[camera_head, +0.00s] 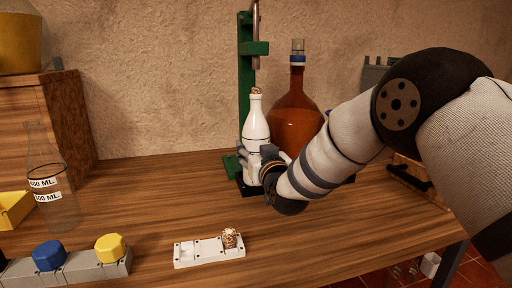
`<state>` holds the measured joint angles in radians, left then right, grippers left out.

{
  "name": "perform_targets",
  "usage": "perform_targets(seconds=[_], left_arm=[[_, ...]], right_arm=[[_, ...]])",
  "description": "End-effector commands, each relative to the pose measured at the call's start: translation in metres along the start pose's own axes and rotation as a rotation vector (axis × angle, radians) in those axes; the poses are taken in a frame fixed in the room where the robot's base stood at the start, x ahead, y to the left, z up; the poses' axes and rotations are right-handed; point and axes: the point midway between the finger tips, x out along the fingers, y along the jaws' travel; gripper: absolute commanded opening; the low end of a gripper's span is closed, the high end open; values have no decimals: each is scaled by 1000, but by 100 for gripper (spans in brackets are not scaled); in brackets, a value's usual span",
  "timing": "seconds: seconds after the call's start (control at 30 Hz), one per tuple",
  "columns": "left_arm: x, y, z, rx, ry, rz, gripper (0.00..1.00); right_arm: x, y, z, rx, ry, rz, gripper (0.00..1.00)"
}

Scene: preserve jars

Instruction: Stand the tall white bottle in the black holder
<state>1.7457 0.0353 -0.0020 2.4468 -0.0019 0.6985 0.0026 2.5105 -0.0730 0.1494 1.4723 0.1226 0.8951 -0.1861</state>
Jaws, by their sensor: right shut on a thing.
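The tall white bottle (256,124) has a cork in its top and stands upright at the back middle of the table. My right gripper (258,166) is shut on its lower body, reaching in from the right. A black edge (248,191), likely the black holder, shows below the bottle and gripper. The gripper and arm hide much of it, so I cannot tell whether the bottle's foot is seated in it or just above it. My left gripper is not in view.
A green press stand (245,75) rises right behind the bottle. A large amber bottle (296,105) stands close at its right, partly behind my arm.

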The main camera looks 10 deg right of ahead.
Motion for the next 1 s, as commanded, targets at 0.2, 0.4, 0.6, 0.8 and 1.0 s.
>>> perform_targets(seconds=[0.2,0.4,0.6,0.8,1.0], left_arm=[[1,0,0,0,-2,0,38],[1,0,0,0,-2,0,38],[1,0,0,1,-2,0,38],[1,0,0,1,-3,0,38],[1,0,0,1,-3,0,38]], right_arm=[[0,0,0,0,9,0,0],[0,0,0,0,10,0,0],[0,0,2,0,6,0,78],[-1,0,7,0,-5,-1,78],[-26,0,5,-1,-4,-1,78]])
